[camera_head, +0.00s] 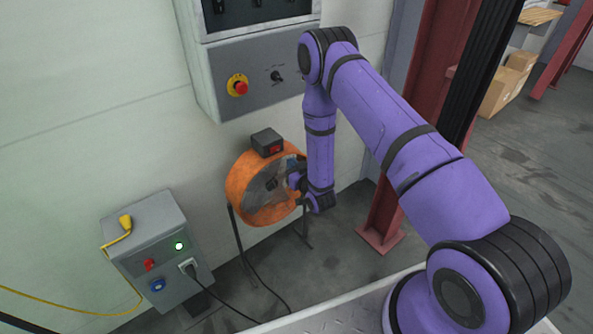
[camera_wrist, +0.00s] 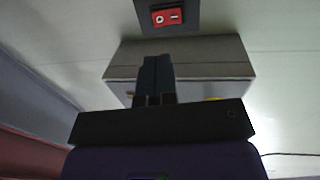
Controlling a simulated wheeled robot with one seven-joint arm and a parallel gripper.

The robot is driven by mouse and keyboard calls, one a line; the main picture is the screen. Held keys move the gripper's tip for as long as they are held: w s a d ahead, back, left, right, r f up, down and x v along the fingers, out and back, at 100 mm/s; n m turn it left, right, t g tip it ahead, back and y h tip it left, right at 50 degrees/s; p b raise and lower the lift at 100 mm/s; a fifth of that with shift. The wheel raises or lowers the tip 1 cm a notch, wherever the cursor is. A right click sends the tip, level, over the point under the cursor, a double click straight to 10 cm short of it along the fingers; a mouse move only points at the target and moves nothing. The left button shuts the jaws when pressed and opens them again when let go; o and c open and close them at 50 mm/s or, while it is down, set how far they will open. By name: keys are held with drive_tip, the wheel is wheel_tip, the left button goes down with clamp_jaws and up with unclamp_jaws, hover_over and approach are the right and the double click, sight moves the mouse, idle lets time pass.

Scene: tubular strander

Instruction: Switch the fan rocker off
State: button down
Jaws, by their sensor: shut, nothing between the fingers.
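The orange fan (camera_head: 262,190) stands by the wall, with a dark switch box (camera_head: 267,138) on top. The red fan rocker (camera_head: 275,149) is on the face of that box. In the wrist view the rocker (camera_wrist: 168,17) shows at the top edge with white O and dash marks; I cannot tell which side is pressed. My gripper (camera_head: 292,178) is in front of the fan's right side, below the rocker. In the wrist view its fingers (camera_wrist: 153,72) are together and empty, pointing up toward the rocker, with no visible contact.
A grey wall panel with a red emergency button (camera_head: 239,87) and a black selector (camera_head: 277,76) hangs above the fan. A grey power box (camera_head: 150,236) with a red switch (camera_head: 150,264), lit green lamp (camera_head: 179,246) and cables stands lower left. A red column (camera_head: 387,215) rises to the right.

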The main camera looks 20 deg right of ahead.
sight(278, 148)
drive_tip(key=w, duration=0.2)
drive_tip(key=w+a, duration=0.1)
drive_tip(key=w, duration=0.5)
drive_tip(key=shift+a, duration=0.2)
drive_tip(key=shift+d, duration=0.1)
